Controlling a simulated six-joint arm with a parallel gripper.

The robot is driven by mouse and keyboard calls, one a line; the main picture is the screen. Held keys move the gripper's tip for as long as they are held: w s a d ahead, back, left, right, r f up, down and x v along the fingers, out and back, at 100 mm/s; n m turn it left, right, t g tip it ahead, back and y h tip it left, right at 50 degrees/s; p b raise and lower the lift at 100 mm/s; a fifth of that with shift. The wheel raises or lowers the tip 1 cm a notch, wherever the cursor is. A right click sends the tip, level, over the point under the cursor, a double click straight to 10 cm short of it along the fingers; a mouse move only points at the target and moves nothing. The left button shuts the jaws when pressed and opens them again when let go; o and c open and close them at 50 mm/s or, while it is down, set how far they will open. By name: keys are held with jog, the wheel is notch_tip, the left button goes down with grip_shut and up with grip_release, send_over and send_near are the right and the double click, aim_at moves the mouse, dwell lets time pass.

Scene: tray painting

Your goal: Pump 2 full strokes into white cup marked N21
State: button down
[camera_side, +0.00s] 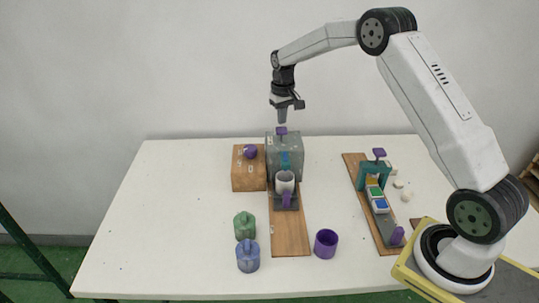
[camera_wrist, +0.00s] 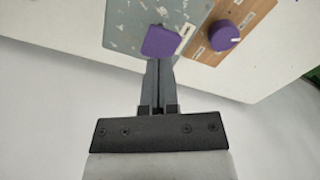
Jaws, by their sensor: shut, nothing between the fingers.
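A white cup (camera_side: 285,180) stands upright under the teal spout (camera_side: 286,160) of a grey speckled dispenser (camera_side: 298,150); I cannot read any mark on it. A purple square pump head (camera_side: 281,131) tops the dispenser. In the wrist view the pump head (camera_wrist: 161,41) shows just beyond the fingertips. My gripper (camera_side: 282,122) points down, shut and empty, a little above the pump head. In the wrist view its closed fingers (camera_wrist: 159,66) lie together, their tips close to the pump head's edge; I cannot tell if they touch. The cup is out of the wrist view.
A wooden box with a purple knob (camera_side: 250,152) stands left of the dispenser. A green jug (camera_side: 244,227), a blue jug (camera_side: 248,257) and a purple cup (camera_side: 326,244) stand in front. A teal press (camera_side: 374,175) on a board stands right. The table's left side is clear.

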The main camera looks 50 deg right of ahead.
aim_at(282, 129)
jog(key=shift+f, duration=2.6)
jog(key=shift+r, duration=2.55)
jog(key=shift+r, duration=0.1)
jog(key=shift+r, duration=2.45)
jog(key=shift+a, duration=0.1)
